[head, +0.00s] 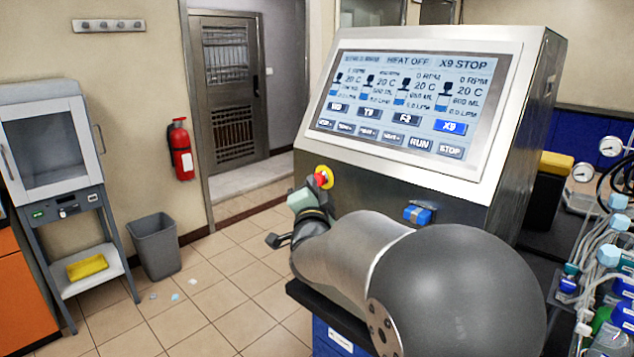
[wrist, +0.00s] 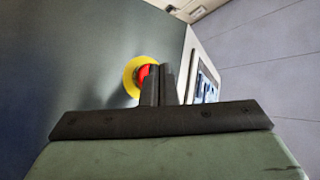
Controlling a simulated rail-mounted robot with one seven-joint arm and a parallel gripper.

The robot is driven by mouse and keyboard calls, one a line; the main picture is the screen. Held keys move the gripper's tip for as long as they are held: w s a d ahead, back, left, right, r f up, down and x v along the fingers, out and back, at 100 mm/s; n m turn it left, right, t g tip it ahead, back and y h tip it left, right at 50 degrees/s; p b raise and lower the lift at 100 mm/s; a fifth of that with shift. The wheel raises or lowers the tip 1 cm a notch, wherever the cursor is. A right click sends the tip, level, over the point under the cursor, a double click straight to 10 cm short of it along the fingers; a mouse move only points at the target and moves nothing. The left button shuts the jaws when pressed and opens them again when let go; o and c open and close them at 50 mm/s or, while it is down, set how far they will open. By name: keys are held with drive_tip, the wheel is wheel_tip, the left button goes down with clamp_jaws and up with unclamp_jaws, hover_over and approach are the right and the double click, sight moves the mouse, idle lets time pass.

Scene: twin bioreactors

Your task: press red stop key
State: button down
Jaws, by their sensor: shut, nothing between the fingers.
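The red stop key (head: 321,180) is a round red button on a yellow ring, low on the left of the console front. It also shows in the wrist view (wrist: 143,73), partly covered by my fingers. My gripper (head: 305,195) is close to it in the head view, its pale green body just left of and below the button. In the wrist view my gripper (wrist: 165,80) has its dark fingers together, empty, with the tips over the right side of the button. I cannot tell whether they touch it.
The console (head: 520,110) has a tilted touchscreen (head: 400,108) with a grey on-screen STOP key and a blue X9 tile. A blue block (head: 418,214) sits on its front, right of the button. Tubes and gauges (head: 607,250) crowd the right. Open tiled floor lies left.

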drive_tip(key=shift+w+d, duration=0.1)
drive_tip(key=shift+w, duration=0.05)
drive_tip(key=shift+b, duration=0.3)
drive_tip(key=shift+s+a+b, duration=0.4)
drive_tip(key=shift+s+a, duration=0.1)
drive_tip(key=shift+s, duration=0.05)
drive_tip(key=s+a+b, duration=0.1)
drive_tip(key=s+a, duration=0.3)
drive_tip(key=shift+s+a, duration=0.15)
idle(0.4)
idle(0.5)
